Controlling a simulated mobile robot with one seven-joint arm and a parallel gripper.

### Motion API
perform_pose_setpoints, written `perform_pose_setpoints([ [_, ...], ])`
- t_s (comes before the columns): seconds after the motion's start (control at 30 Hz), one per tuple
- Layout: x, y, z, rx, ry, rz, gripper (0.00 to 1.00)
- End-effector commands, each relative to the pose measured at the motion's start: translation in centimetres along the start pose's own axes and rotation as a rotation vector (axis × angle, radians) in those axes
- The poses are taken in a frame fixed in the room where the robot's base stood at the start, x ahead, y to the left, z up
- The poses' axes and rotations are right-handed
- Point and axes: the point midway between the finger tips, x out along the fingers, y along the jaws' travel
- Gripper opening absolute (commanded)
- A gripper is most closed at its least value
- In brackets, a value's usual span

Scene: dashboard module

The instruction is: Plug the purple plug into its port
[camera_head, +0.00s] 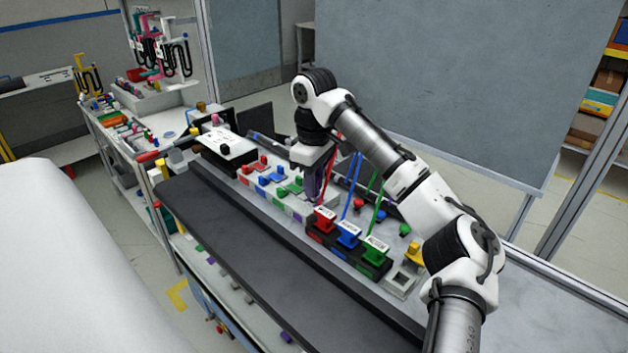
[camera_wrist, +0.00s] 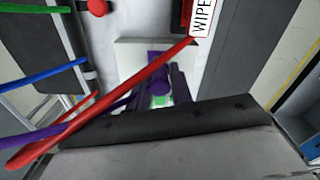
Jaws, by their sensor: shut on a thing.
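My gripper (camera_head: 314,196) points down over the board, between the row of small coloured plugs and the large labelled connectors. It is shut on the purple plug (camera_wrist: 158,86), which shows in the wrist view just beyond the gripper's dark edge. In the head view the plug is mostly hidden by the gripper. A purple cable (camera_wrist: 32,140) runs off to the left in the wrist view. A small bright green patch shows just below the plug there. I cannot tell whether the plug touches its port, which I cannot make out clearly.
Red (camera_head: 321,220), blue (camera_head: 347,234) and green (camera_head: 374,249) connectors stand right of my gripper. Red (camera_head: 329,176), blue (camera_head: 352,188) and green (camera_head: 376,198) cables rise behind them. A red cable (camera_wrist: 110,100) crosses the wrist view in front of the plug. A dark rail (camera_head: 270,250) runs along the front.

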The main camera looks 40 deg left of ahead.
Motion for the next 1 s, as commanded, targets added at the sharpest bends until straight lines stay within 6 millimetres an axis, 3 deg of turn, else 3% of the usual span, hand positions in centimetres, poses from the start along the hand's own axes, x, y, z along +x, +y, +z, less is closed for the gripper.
perform_pose_setpoints([
  [0.63, 1.7, 0.0, 0.0, 0.0, 0.001, -0.001, 0.0],
  [0.67, 1.7, 0.0, 0.0, 0.0, 0.001, 0.0, 0.23],
  [0.8, 1.7, 0.0, 0.0, 0.0, 0.0, 0.0, 0.41],
  [0.87, 1.7, 0.0, 0.0, 0.0, 0.0, 0.0, 0.47],
  [1.0, 1.7, 0.0, 0.0, 0.0, 0.0, 0.0, 0.47],
])
